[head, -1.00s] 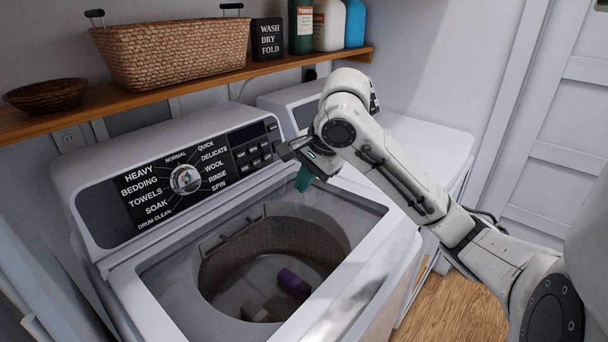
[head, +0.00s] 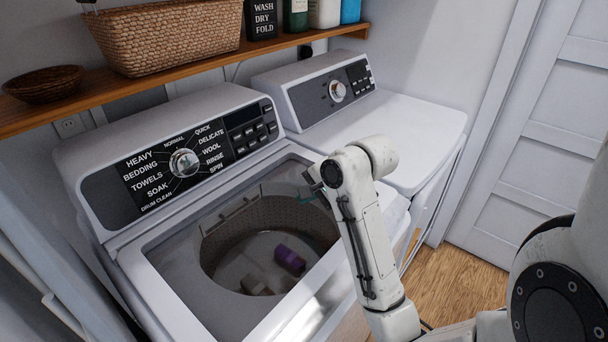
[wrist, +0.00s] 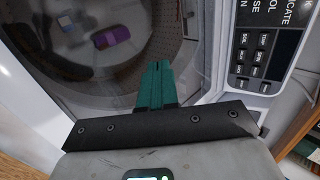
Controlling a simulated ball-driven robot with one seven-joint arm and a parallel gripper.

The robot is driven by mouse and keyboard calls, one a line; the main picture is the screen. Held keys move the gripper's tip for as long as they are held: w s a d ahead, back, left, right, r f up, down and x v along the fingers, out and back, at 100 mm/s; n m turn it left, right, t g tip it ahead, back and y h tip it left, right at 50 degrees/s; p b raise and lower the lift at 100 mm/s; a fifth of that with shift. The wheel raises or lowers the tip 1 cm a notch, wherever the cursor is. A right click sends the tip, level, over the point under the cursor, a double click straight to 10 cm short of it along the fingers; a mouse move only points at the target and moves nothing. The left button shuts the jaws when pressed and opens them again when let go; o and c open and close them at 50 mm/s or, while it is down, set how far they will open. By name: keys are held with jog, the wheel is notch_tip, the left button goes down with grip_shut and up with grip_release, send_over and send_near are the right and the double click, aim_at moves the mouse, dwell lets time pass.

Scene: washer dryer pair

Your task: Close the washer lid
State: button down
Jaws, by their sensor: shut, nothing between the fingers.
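The white washer (head: 130,240) stands at the left with its dial panel at the back. No lid stands upright against the panel. The washer lid (head: 170,275) looks lowered over the top, as a hazy see-through pane, but I cannot tell whether it sits fully flush. The drum shows through it, with a purple item (head: 290,259) and small pale items inside. My gripper (head: 308,198) is over the right rear part of the washer top, partly hidden by my arm. Its teal fingers (wrist: 155,85) are together and empty in the wrist view. Contact with the lid is unclear.
A white dryer (head: 400,130) stands right of the washer. A wooden shelf (head: 180,73) above holds a wicker basket (head: 170,35), a bowl (head: 45,84) and bottles. A white door (head: 530,190) is at the right. Wooden floor (head: 455,280) shows between.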

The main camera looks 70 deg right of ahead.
aim_at(313, 222)
jog(key=f, duration=0.1)
jog(key=s+f+p, duration=0.1)
jog(key=f, duration=0.2)
jog(key=shift+s+a, duration=0.1)
jog(key=shift+s, duration=0.25)
jog(key=shift+s+a+f, duration=0.1)
jog(key=shift+s+f, duration=0.15)
jog(key=shift+f, duration=0.55)
jog(key=shift+s+a+f, duration=0.1)
jog(key=shift+s+f, duration=0.1)
jog(key=shift+f, duration=0.55)
jog(key=shift+s+r, duration=0.35)
jog(key=shift+r, duration=0.05)
jog(key=p+v, duration=0.1)
jog(key=v, duration=0.9)
jog(key=shift+a+r+t+h+p, duration=0.15)
jog(key=shift+r+t+h+p, duration=0.2)
jog(key=shift+r, duration=0.2)
jog(key=shift+w, duration=0.15)
